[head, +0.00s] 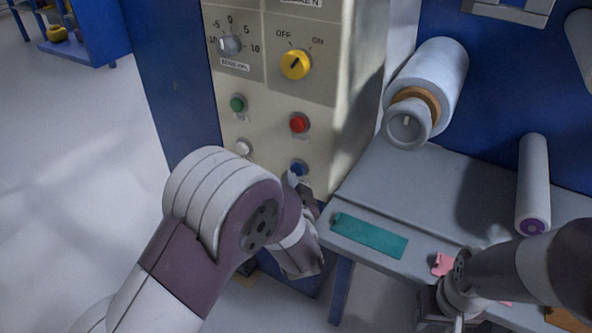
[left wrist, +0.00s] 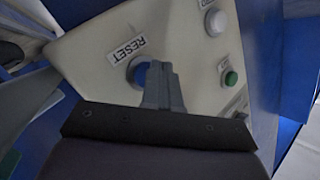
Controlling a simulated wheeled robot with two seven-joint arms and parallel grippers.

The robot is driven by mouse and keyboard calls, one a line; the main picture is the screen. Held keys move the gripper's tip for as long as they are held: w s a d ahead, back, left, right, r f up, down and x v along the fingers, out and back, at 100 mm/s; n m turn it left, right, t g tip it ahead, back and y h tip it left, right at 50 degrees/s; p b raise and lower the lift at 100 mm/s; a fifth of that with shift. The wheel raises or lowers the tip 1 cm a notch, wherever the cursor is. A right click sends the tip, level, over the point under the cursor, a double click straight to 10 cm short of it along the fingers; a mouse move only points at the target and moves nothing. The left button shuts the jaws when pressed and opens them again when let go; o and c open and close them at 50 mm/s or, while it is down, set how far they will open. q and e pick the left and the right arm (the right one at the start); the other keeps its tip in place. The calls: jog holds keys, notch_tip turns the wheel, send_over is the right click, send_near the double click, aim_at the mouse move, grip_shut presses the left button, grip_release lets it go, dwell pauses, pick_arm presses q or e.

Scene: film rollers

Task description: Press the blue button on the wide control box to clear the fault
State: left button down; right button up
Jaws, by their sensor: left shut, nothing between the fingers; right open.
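The beige control box (head: 268,135) stands upright with a grey dial, a yellow switch and several buttons. The blue button (head: 299,167) is at its lower right, below the red button. In the left wrist view the blue button (left wrist: 137,74) sits beside a RESET label, partly covered by my fingertips. My left gripper (head: 292,179) is shut and empty, its tips (left wrist: 160,68) right at the blue button. Whether they touch or press it, I cannot tell. My right gripper (head: 457,322) is open at the bottom edge, partly cut off, away from the box.
Red (head: 299,123), green (head: 237,103) and white (head: 243,147) buttons sit close by on the panel. Right of the box is a grey bench (head: 425,190) with a teal strip (head: 368,236), a pink piece (head: 442,264) and rollers (head: 534,185). Open floor lies left.

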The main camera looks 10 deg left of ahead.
pick_arm(q)
jog(key=shift+w+d, duration=0.15)
jog(key=shift+w, duration=0.25)
dwell(0.3)
jog(key=shift+s+a+p, duration=0.25)
jog(key=shift+s+p, duration=0.2)
jog(key=shift+s, duration=0.35)
jog(key=s, duration=0.1)
jog(key=s+a, duration=0.1)
jog(key=s, duration=0.1)
jog(key=s+p, duration=0.1)
jog(key=shift+s+a, duration=0.4)
dwell(0.7)
